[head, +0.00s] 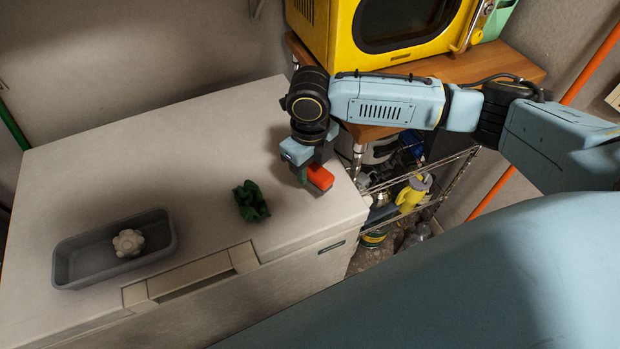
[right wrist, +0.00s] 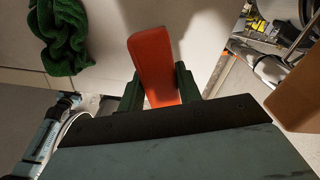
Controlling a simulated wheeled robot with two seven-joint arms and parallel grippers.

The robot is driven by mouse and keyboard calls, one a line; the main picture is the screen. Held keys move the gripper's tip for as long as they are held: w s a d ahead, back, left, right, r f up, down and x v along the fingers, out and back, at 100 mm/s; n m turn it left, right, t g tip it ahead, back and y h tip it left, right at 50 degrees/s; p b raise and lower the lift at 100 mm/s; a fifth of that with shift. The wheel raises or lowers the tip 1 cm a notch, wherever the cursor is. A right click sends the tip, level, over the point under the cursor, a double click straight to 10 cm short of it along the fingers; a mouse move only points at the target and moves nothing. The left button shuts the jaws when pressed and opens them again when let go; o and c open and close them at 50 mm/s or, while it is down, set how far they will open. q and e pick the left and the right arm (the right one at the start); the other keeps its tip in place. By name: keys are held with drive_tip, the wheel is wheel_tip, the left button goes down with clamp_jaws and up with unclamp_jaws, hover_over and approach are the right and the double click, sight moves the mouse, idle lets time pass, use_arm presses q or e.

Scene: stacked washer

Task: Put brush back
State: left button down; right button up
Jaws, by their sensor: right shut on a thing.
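My right gripper (head: 306,172) is low over the right end of the white chest top (head: 225,135). It is shut on a red-orange block-like thing, which looks like the brush (head: 320,177). In the right wrist view the brush (right wrist: 153,62) sticks out between the two dark green fingers (right wrist: 157,88). No bristles show, and I cannot tell whether it touches the white top. A grey tray (head: 66,264) sits at the front left of the top with a pale, knobby round thing (head: 128,243) in it. My left gripper is not in view.
A crumpled green cloth (head: 251,201) lies between the tray and my right gripper. A yellow microwave (head: 335,35) stands on a wooden shelf top (head: 510,62) behind my arm. A wire rack (head: 445,185) with several items is beyond the chest's right edge. The chest's back left is clear.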

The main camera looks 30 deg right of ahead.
sight(310, 179)
drive_tip(key=shift+f, duration=2)
drive_tip(key=shift+f, duration=0.1)
drive_tip(key=o, duration=0.9)
wheel_tip(310, 179, up, 12)
drive_tip(key=shift+r, duration=0.15)
